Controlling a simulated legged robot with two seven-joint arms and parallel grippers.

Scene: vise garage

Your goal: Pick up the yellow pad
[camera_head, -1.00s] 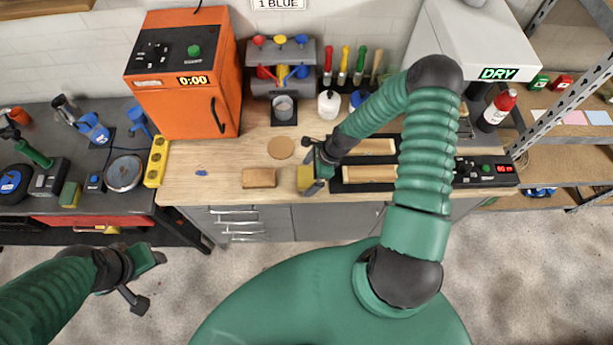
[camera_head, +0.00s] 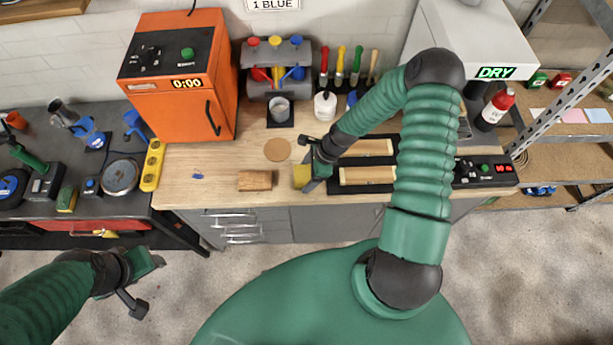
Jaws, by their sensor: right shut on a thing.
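The yellow pad (camera_head: 301,175) is at the front part of the wooden workbench, just left of the black tray with wooden blocks. My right gripper (camera_head: 309,172) is shut on the yellow pad, and its fingers hide part of it. I cannot tell whether the pad touches the bench top. My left gripper (camera_head: 146,280) is over the floor at the lower left, away from the bench, with its jaws apart and nothing between them.
A brown wooden block (camera_head: 255,181) lies left of the pad, and a round cork disc (camera_head: 277,150) behind it. The black tray (camera_head: 333,187) is close on the right. An orange oven (camera_head: 170,105) stands at the back left. The bench between block and power strip (camera_head: 152,165) is mostly clear.

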